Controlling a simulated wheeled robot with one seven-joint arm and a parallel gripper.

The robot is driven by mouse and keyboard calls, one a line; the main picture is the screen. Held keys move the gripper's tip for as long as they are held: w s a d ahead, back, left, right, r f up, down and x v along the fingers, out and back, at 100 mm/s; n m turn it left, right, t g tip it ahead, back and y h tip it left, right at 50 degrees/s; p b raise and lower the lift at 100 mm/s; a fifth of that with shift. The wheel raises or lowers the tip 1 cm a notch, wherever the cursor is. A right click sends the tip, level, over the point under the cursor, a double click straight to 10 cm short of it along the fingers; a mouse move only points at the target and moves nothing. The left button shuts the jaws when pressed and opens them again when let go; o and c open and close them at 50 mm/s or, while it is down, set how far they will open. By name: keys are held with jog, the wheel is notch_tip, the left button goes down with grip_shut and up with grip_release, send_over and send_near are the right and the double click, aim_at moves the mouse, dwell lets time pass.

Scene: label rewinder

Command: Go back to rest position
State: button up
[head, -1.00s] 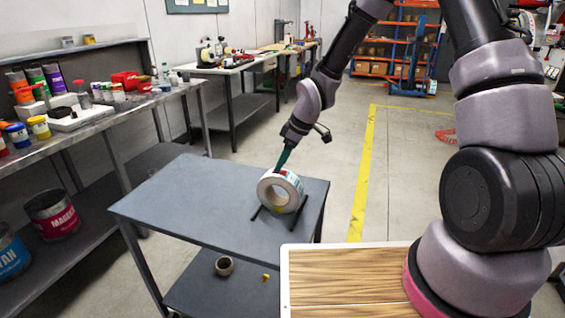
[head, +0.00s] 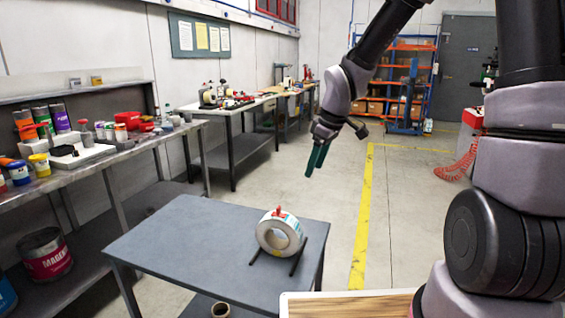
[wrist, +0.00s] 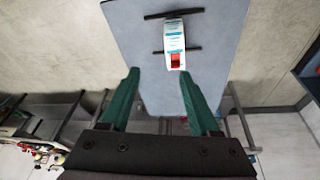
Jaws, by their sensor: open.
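My gripper (head: 317,158) is in the air to the upper right of the grey table, apart from everything. In the wrist view its two green fingers (wrist: 153,100) are spread apart with nothing between them. A white label roll (head: 272,243) stands on edge on two dark bars (head: 297,262) on the table. A small red piece (head: 279,211) sits on top of the roll. In the wrist view the roll (wrist: 174,42) lies beyond the fingertips, with the red piece (wrist: 176,60) on its near end.
The grey table (head: 170,245) is otherwise clear on top. A workbench (head: 95,160) with ink cans and tools runs along the left. Open floor with a yellow line (head: 364,220) lies to the right.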

jog(key=s+d+r+m+t, duration=0.2)
jog(key=s+d+r+m, duration=0.5)
jog(key=r, duration=0.3)
jog(key=s+d+r+m+t, duration=0.2)
jog(key=s+d+r+m, duration=0.6)
jog(key=s+r, duration=0.2)
jog(key=shift+r+t+h, duration=0.15)
jog(key=shift+t+h, duration=0.15)
jog(key=shift+t, duration=0.1)
dwell(0.7)
